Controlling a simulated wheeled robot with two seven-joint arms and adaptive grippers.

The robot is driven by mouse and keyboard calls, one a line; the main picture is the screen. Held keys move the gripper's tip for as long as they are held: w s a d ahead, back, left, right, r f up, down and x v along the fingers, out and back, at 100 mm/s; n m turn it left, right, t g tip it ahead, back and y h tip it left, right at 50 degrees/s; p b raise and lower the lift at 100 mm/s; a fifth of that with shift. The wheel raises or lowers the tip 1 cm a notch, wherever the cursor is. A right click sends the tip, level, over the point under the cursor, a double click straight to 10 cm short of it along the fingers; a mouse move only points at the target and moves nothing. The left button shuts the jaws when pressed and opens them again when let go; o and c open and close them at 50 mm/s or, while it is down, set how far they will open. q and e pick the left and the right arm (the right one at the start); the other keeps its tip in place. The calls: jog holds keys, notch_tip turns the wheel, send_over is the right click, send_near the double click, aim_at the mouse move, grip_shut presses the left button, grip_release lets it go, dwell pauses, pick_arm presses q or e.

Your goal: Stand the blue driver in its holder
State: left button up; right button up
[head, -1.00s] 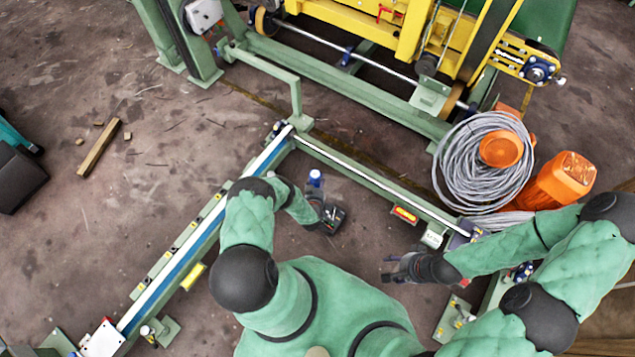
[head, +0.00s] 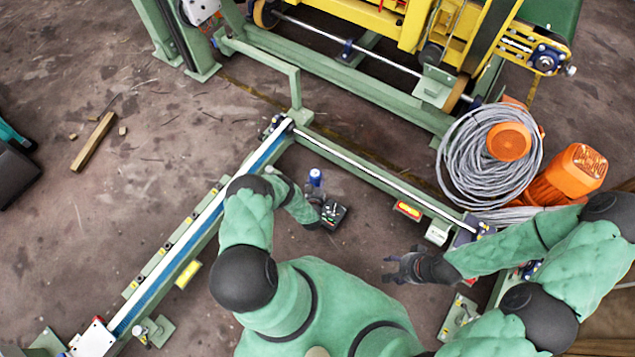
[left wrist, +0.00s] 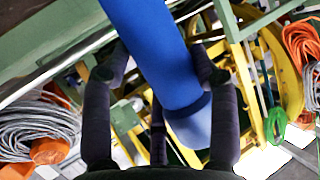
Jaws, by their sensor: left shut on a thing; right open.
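The blue driver shows in the left wrist view (left wrist: 155,50) as a thick blue cylinder, slanting from the top to the lower middle between the fingers. My left gripper (left wrist: 160,75) is shut on it. In the head view, a blue and white end (head: 315,177) shows just beyond my left gripper (head: 317,200); it looks like part of the driver. A dark block (head: 333,214) with small coloured marks is close beside this gripper; I cannot tell whether it is the holder. My right gripper (head: 403,267) is open and empty, low at the right. No holder is clearly identifiable.
A green rail with a blue strip (head: 180,255) runs along the left, and another green rail (head: 370,178) crosses beyond the grippers. Yellow machinery (head: 400,35) stands behind. Bare floor lies between the rails.

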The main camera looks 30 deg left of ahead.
pick_arm(q)
jog(key=shift+w+f+b, duration=0.1)
jog(key=shift+f+b, duration=1.75)
jog(key=shift+f, duration=0.4)
jog(key=shift+a+f, duration=0.1)
jog(key=shift+f, duration=3.15)
jog(key=o, duration=1.4)
jog(key=shift+s+f, duration=0.15)
jog(key=shift+s, duration=0.05)
jog(key=v, duration=1.2)
jog(key=shift+w, duration=0.15)
